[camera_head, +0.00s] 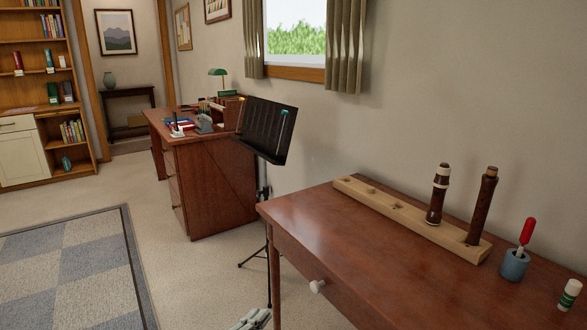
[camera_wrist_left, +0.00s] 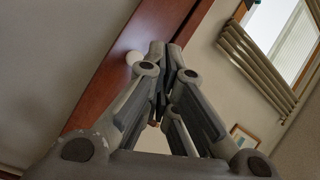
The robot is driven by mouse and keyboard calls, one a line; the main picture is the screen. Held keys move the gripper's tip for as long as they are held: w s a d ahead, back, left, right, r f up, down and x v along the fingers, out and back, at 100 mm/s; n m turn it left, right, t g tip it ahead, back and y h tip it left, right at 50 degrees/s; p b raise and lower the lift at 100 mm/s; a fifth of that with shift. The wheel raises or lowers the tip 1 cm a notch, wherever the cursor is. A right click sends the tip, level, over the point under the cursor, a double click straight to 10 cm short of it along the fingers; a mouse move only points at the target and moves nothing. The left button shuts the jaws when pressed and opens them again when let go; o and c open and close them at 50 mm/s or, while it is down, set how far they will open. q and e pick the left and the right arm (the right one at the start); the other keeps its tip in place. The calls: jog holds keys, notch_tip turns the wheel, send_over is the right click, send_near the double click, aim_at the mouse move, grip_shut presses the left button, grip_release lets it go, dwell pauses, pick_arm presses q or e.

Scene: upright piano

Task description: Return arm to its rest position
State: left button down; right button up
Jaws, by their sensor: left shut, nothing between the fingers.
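My left gripper (camera_head: 252,319) shows only as a grey piece at the bottom edge of the head view, low and to the left of the near table's front leg. In the left wrist view my left gripper (camera_wrist_left: 166,50) has its fingertips together with nothing between them. The red-brown table edge and a white round knob (camera_wrist_left: 133,58) appear beyond the fingers there. I cannot tell the exact gap to the table. My right gripper is not in view.
The near wooden table (camera_head: 320,222) holds a wooden stand (camera_head: 410,217) with two dark instrument joints, a blue cup (camera_head: 514,265) with a red-handled tool, and a small white-green tube (camera_head: 569,294). A black music stand (camera_head: 266,130) stands behind. Floor on the left is open, with a checked rug (camera_head: 70,270).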

pick_arm(q)
jog(key=s+a+f+n+g+y, duration=0.5)
jog(key=s+a+f+n+y, duration=0.45)
jog(key=s+f+n, duration=0.5)
jog(key=s+a+f+g+p, duration=0.1)
jog(key=s+f+g+p, duration=0.2)
jog(key=s, duration=0.9)
jog(key=s+a+f+n+g+p, duration=0.1)
jog(key=s+a+f+g+p, duration=0.1)
jog(key=s+f+p, duration=0.7)
jog(key=s+a+f+g+p, duration=0.2)
jog(key=s+f+g+p, duration=0.3)
jog(key=s, duration=1.1)
jog(key=shift+s+a+f+n+h+p, duration=0.25)
jog(key=shift+s+f+n+h+p, duration=0.1)
jog(key=shift+f+p, duration=0.7)
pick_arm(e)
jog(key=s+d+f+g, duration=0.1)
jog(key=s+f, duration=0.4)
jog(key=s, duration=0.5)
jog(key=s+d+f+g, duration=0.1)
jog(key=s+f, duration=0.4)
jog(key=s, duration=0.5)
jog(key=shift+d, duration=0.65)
pick_arm(q)
jog(key=shift+r, duration=0.1)
